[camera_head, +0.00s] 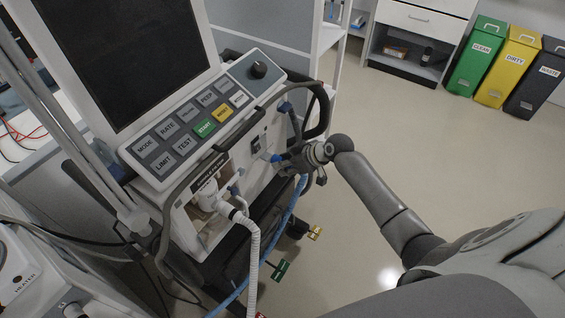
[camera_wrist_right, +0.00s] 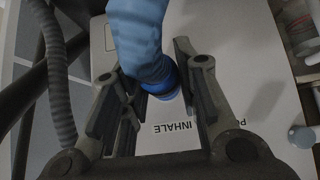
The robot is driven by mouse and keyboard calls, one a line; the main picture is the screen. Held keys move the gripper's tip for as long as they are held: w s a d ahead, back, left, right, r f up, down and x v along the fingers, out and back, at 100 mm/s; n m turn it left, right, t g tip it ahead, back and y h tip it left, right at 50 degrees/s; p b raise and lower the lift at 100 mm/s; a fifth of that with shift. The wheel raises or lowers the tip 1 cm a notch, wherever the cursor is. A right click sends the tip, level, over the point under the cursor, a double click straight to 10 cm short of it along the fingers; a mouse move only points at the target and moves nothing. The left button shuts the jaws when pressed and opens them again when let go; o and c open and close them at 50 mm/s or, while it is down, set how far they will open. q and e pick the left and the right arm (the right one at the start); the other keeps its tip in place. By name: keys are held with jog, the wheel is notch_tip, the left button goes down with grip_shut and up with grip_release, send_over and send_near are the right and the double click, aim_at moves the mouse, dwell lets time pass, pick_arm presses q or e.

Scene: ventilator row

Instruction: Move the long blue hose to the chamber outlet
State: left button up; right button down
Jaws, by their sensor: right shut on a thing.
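The long blue hose (camera_head: 297,197) hangs down the right side of the ventilator front and runs to the lower left. Its dark blue end (camera_wrist_right: 163,83) is at the panel just above the INHALE label in the right wrist view. I cannot tell whether it is seated on the port. My right gripper (camera_head: 283,160) is at the ventilator front, its fingers (camera_wrist_right: 160,95) on either side of this hose end and shut on it. The chamber outlet is not clearly identifiable. My left gripper is not in view.
The ventilator (camera_head: 190,120) has a screen and button panel. A white corrugated hose (camera_head: 254,250) hangs from a fitting at its front. A dark grey hose (camera_head: 324,105) loops at its right. A heater unit (camera_head: 30,270) stands lower left. Floor to the right is clear, with bins (camera_head: 478,58) beyond.

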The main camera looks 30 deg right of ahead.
jog(key=shift+s+f, duration=0.1)
jog(key=shift+s, duration=0.05)
dwell(0.4)
jog(key=shift+s+d+p, duration=0.3)
jog(key=shift+s+d, duration=0.05)
jog(key=shift+s, duration=0.15)
jog(key=shift+s+d+p, duration=0.4)
jog(key=shift+s+d, duration=0.15)
jog(key=shift+s, duration=0.35)
jog(key=shift+s+d+p, duration=0.35)
jog(key=shift+s+d, duration=0.15)
jog(key=shift+s, duration=0.35)
